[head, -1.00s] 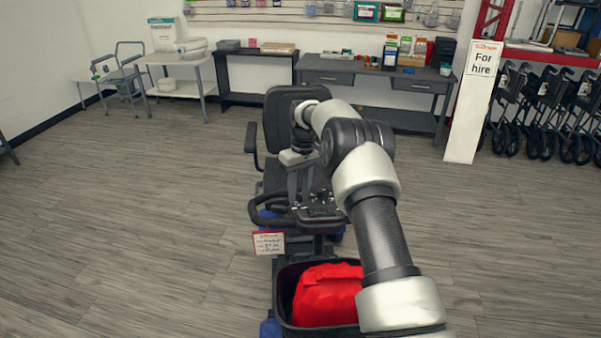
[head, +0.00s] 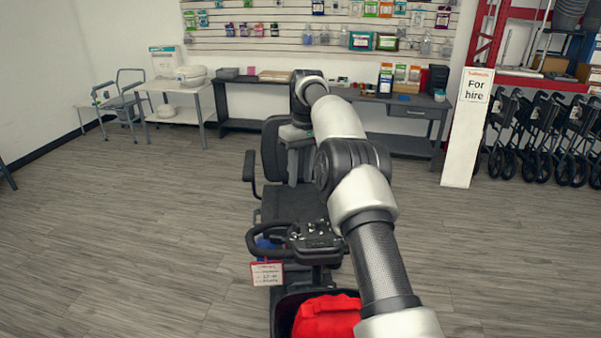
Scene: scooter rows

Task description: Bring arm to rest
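My arm reaches forward over a black mobility scooter (head: 292,204) in the head view. My gripper (head: 298,178) points down in front of the scooter's seat back, above the seat and behind the handlebar (head: 268,243) as I see it. Its fingers are small and dark against the seat, so I cannot tell whether they are open or shut. I see no object clearly held. A red cloth-like bundle (head: 326,318) lies in the scooter's black front basket (head: 284,308), partly hidden by my arm.
A price card (head: 267,273) hangs at the scooter's front. A dark desk (head: 412,112) with boxes stands behind, near a white "For hire" post (head: 463,140) and a row of folded walkers (head: 545,135). A commode chair (head: 122,103) stands far left. Floor is clear on both sides.

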